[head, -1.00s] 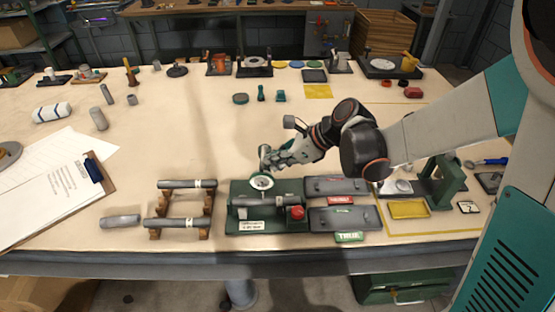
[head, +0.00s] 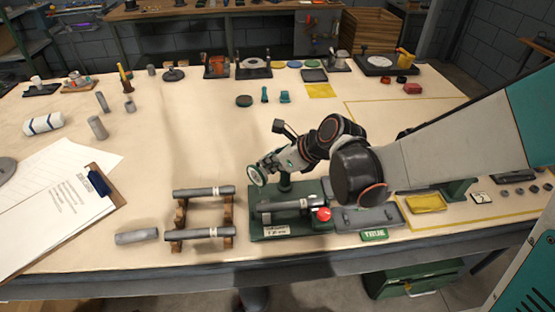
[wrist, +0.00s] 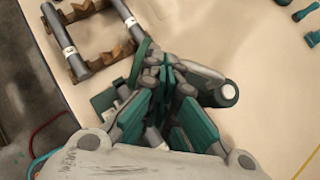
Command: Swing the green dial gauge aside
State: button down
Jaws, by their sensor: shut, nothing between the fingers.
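The green dial gauge (head: 257,176) stands on a post at the back of the dark green fixture (head: 262,232). Its round face is turned to the left and tilted, off to the left of the post. A grey rod (head: 285,205) lies across the fixture, with a red knob (head: 323,214) at its right end. My gripper (head: 267,167) is shut and empty, right beside the gauge's right side; I cannot tell whether they touch. In the wrist view my gripper (wrist: 166,78) has its fingers together, and they hide much of the fixture.
Two rods rest on a wooden rack (head: 180,217) left of the fixture, with a loose rod (head: 136,237) beside it. A grey tray (head: 352,220) with a green TRUE label (head: 374,235) is on the right. A clipboard (head: 98,180) lies at left.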

jog(key=shift+w+a, duration=0.6)
jog(key=shift+a, duration=0.35)
jog(key=shift+w+a, duration=0.7)
jog(key=shift+w, duration=0.05)
